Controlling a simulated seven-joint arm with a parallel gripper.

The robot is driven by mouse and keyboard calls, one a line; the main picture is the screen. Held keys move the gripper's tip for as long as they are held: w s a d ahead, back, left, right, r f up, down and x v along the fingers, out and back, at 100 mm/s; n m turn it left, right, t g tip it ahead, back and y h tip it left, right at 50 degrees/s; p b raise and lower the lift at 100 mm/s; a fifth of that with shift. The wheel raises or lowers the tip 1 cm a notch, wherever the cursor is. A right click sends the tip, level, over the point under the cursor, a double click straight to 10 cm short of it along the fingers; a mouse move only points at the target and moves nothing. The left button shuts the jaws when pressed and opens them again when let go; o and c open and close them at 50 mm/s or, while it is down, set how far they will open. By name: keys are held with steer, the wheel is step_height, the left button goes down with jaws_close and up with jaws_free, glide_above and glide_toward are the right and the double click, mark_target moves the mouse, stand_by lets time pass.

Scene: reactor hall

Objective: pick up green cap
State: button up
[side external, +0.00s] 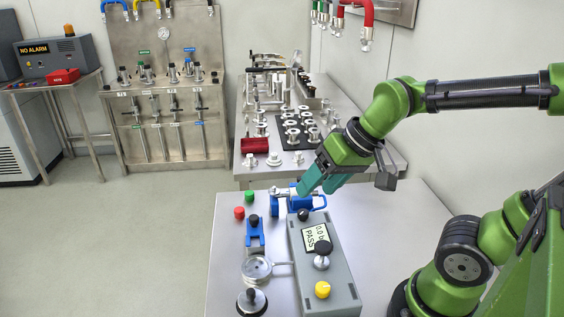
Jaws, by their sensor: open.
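A small green cap (250,195) sits on the near steel table, toward its back left corner, just behind a small red cap (239,212). My gripper (316,190) has teal fingers and hangs over the back of the same table, to the right of the green cap and apart from it. Its fingers are open and nothing shows between them. The fingers partly cover a blue and silver fitting (281,203) between the gripper and the cap.
A grey tester box (340,276) with a "PASS" display stands right of the caps. A blue stand (255,236), a gauge (256,268) and a black-knobbed disc (251,302) stand nearer. A rear bench (300,158) holds many metal fittings. The table's right side looks clear.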

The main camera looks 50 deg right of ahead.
steer(key=w+d+f+g+h, duration=0.1)
steer(key=w+d+f+g, duration=0.15)
steer(key=w, duration=0.75)
steer(key=m+h, duration=0.2)
steer(key=h, duration=0.1)
glide_toward(249, 192)
steer(key=shift+t, duration=0.25)
steer(key=x, duration=0.8)
steer(key=shift+s+f, duration=0.2)
steer(key=shift+f, duration=0.1)
steer(key=shift+a, duration=0.1)
steer(key=c, duration=1.1)
steer(key=shift+r, duration=0.1)
